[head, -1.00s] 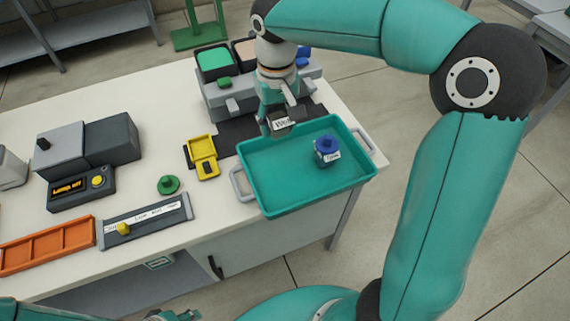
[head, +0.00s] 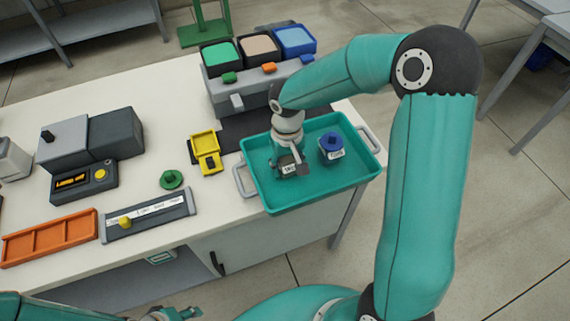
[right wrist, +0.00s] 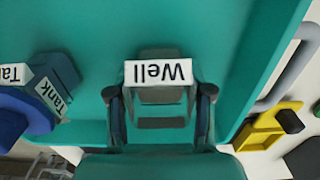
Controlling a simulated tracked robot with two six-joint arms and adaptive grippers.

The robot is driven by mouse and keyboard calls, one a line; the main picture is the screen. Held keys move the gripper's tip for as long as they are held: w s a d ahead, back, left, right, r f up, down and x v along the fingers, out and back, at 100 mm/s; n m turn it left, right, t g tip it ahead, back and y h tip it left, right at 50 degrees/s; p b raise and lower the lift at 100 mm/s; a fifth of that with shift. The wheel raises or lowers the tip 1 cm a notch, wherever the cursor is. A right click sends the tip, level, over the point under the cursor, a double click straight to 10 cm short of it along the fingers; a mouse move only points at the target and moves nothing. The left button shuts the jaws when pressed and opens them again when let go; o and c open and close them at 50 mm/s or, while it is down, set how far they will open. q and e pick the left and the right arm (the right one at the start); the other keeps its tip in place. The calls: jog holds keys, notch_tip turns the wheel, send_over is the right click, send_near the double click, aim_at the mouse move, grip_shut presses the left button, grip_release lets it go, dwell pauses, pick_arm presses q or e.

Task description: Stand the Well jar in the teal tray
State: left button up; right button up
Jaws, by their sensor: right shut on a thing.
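The Well jar, with its white "Well" label (right wrist: 158,72), is between the fingers of my right gripper (right wrist: 160,105), which is shut on it. In the head view my right gripper (head: 289,163) points down inside the outline of the teal tray (head: 318,192), over its left part. The jar (head: 288,170) is mostly covered there; I cannot tell whether it touches the tray floor. The blue-capped Tank jar (head: 331,148) stands in the tray to the right, and shows at left in the right wrist view (right wrist: 50,85). My left gripper (head: 178,314) is at the bottom edge, partly cut off.
Behind the tray is a grey rack (head: 235,95) with green, tan and blue bins. Left of the tray are a yellow holder (head: 206,150), a green knob (head: 171,180), a slider panel (head: 148,215) and an orange tray (head: 48,238). The tray's front middle is clear.

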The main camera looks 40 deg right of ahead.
jog(key=shift+f, duration=0.2)
jog(key=o, duration=1.2)
jog(key=shift+r, duration=0.1)
jog(key=shift+r, duration=0.5)
notch_tip(320, 180, up, 11)
jog(key=shift+r, duration=0.1)
